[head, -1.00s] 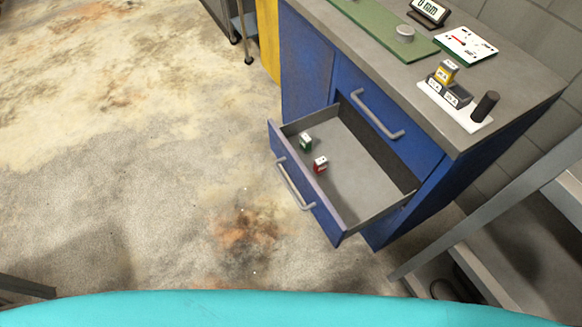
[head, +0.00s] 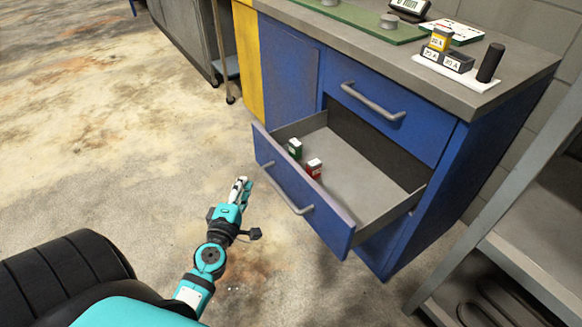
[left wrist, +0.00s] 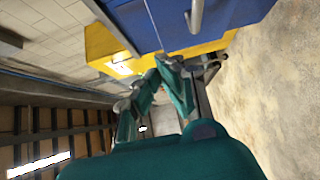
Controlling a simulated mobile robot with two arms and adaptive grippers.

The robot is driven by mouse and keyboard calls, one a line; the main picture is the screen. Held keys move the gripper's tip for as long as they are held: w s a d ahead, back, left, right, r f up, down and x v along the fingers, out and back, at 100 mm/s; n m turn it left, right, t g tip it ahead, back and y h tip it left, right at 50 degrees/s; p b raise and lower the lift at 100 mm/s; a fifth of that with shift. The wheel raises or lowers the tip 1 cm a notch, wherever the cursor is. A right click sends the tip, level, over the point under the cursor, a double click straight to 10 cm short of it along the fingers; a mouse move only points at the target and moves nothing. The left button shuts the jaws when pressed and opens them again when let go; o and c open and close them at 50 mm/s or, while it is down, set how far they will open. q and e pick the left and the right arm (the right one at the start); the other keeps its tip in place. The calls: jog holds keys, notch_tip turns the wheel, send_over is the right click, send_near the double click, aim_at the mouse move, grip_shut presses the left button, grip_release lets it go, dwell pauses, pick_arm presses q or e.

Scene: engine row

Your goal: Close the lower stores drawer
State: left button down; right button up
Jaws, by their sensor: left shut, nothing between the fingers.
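The lower stores drawer (head: 305,205) stands pulled out of the blue cabinet (head: 290,68), with its grey handle (head: 286,190) on the front. A green-and-white box (head: 294,149) and a red-and-white box (head: 314,168) are inside it. My left gripper (head: 242,184) is shut and empty, to the left of the drawer front and apart from it in the picture. In the left wrist view my left gripper (left wrist: 150,85) shows in front of a yellow panel, with a blue front (left wrist: 235,12) and part of a grey handle (left wrist: 195,15) above. My right gripper is out of view.
The upper drawer (head: 388,110) is shut. The worktop (head: 475,88) carries a green mat (head: 350,22) and several small items. A grey metal frame (head: 520,262) stands at the right. Bare floor (head: 130,130) lies open to the left.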

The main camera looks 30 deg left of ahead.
pick_arm(q)
jog(key=p, duration=0.2)
send_near(270, 143)
jog(key=a, duration=0.3)
jog(key=w, duration=0.3)
jog(key=shift+w+d, duration=0.2)
jog(key=shift+w, duration=0.15)
jog(key=shift+w+d, duration=0.25)
jog(key=shift+w, duration=0.2)
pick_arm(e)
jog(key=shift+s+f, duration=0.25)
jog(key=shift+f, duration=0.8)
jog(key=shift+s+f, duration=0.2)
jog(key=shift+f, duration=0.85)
pick_arm(q)
jog(key=shift+b, duration=0.3)
